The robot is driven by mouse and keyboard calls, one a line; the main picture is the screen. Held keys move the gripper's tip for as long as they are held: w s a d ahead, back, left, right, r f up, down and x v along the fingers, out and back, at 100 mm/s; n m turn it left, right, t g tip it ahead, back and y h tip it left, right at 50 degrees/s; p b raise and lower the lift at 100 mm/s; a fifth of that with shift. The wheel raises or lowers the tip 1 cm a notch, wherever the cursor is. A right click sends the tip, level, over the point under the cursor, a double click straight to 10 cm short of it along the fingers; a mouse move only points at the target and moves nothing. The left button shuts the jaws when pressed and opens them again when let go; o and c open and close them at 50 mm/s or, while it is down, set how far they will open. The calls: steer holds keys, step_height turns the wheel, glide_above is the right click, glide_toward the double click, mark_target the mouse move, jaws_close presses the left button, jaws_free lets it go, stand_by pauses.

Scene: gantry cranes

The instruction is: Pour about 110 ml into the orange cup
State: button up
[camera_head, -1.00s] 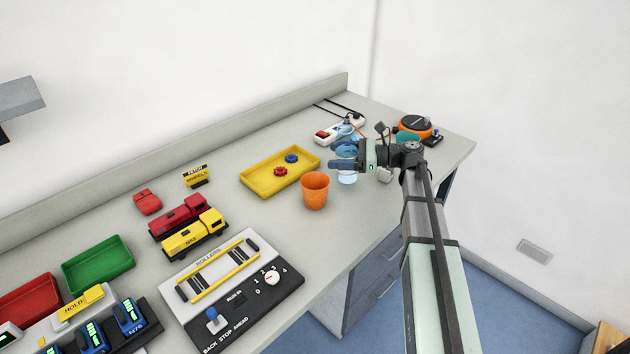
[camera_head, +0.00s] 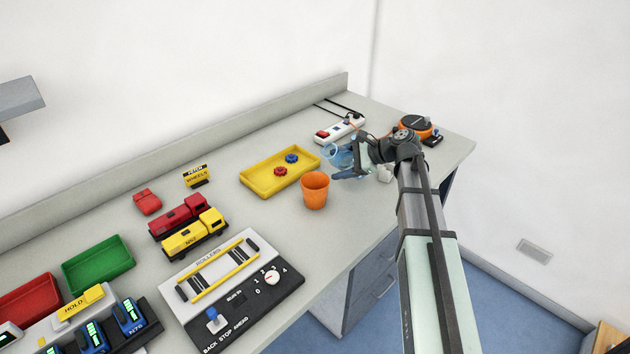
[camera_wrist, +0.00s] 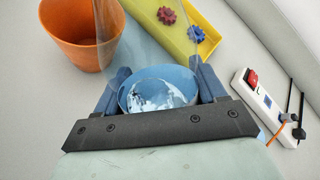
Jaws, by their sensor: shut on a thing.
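The orange cup (camera_head: 315,191) stands upright on the bench, to the left of my gripper; it also shows at the upper left of the wrist view (camera_wrist: 82,38). My gripper (camera_head: 352,165) is shut on a clear bluish vessel (camera_head: 338,154). In the wrist view the vessel (camera_wrist: 155,92) sits between the blue fingers. The vessel is tilted, with its open end toward the orange cup. Some pale liquid seems to show inside, but its level cannot be read. I see no stream, and the inside of the cup looks empty from here.
A yellow tray (camera_head: 262,187) with a red and a blue knob-like piece lies behind the cup. A white power strip (camera_head: 340,130) is at the back, and an orange round device (camera_head: 416,124) is beyond my wrist. Toy trucks (camera_head: 193,238) and a roller panel (camera_head: 228,290) are to the left.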

mark_target(351, 152)
steer(key=shift+w+d+f+n+t+h, duration=0.25)
steer(key=shift+d+f+n+h, duration=0.1)
steer(key=shift+f+h, duration=0.15)
steer(key=shift+w+d+f+n+t+h, duration=0.15)
steer(key=shift+d+f+n+t+h, duration=0.1)
steer(key=shift+f+n+h, duration=0.25)
steer(key=shift+w+d+r+h, duration=0.1)
steer(key=shift+h, duration=0.2)
steer(key=shift+w+d+r+n+t+h, duration=0.1)
steer(key=shift+d+r+n+t+h, duration=0.05)
steer(key=shift+r+n+t+h, duration=0.2)
steer(key=shift+a+r+n+t+h, duration=0.2)
steer(key=shift+r+n+t+h, duration=0.15)
steer(key=shift+r+h, duration=0.45)
steer(key=shift+r, duration=0.45)
steer(key=shift+r+n+t+h, duration=0.25)
steer(key=shift+t, duration=0.05)
steer(key=shift+d+r, duration=0.2)
steer(key=shift+r+n+t+h+p, duration=0.3)
steer(key=shift+r+h+p, duration=0.1)
steer(key=shift+r+h, duration=0.1)
stand_by(1.2)
steer(key=shift+w+d+f+m+g+y, duration=0.15)
steer(key=shift+f+m+g+y, duration=0.3)
steer(key=shift+f+y, duration=0.45)
steer(key=shift+w+d+f+m+g+y, duration=0.15)
steer(key=shift+f+m+g+y, duration=0.35)
steer(key=shift+f, duration=0.7)
